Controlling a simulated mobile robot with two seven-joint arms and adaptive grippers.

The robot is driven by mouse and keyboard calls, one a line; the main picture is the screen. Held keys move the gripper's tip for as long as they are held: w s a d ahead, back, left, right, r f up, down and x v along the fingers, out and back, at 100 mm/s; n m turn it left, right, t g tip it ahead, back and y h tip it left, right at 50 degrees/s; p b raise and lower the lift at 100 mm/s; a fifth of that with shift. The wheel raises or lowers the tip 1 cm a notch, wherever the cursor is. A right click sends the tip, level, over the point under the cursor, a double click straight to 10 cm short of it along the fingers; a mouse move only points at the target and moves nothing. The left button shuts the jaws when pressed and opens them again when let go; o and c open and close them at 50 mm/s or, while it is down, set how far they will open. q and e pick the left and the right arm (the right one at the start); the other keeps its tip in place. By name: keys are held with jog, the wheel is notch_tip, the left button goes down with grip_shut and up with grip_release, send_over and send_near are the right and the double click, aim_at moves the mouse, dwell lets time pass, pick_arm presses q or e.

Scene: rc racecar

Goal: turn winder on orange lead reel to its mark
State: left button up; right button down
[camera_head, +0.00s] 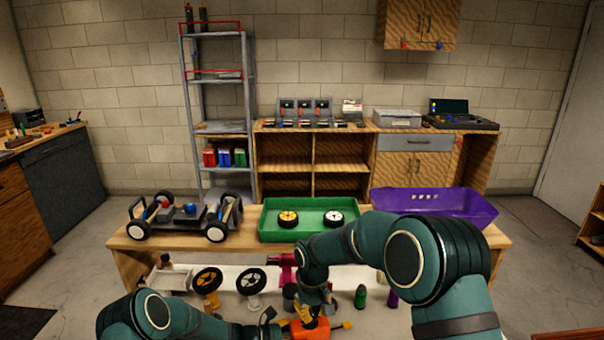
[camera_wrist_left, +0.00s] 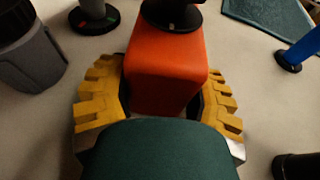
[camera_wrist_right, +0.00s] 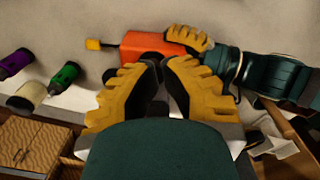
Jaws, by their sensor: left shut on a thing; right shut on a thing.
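The orange lead reel (camera_head: 298,331) stands at the near edge of the head view, partly hidden by my arms. In the left wrist view its orange body (camera_wrist_left: 165,75) sits between the yellow fingers of my left gripper (camera_wrist_left: 163,90), which is shut on its sides. A black round part (camera_wrist_left: 171,17) shows on top of it. My right gripper (camera_wrist_right: 163,72) is above the reel, fingers nearly together at its top. The winder is hidden between those fingers and its mark cannot be made out. A yellow end piece (camera_wrist_right: 93,44) sticks out from the reel.
Two wheels on stands (camera_head: 207,281) are to the left. Behind are a car chassis (camera_head: 185,212), a green tray (camera_head: 310,233) with two wheels, and a purple tray (camera_head: 470,204).

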aim_at(321, 320)
jog(key=shift+w+d+f, duration=0.4)
jog(key=shift+d+f, duration=0.05)
jog(key=shift+f, duration=0.45)
jog(key=shift+w+d+f, duration=0.4)
jog(key=shift+w+f, duration=0.05)
jog(key=shift+f, duration=0.5)
jog(key=shift+w+d+f, duration=0.4)
jog(key=shift+d+f, duration=0.05)
jog(key=shift+f, duration=0.45)
jog(key=shift+s+f, duration=0.15)
jog(key=shift+f, duration=0.15)
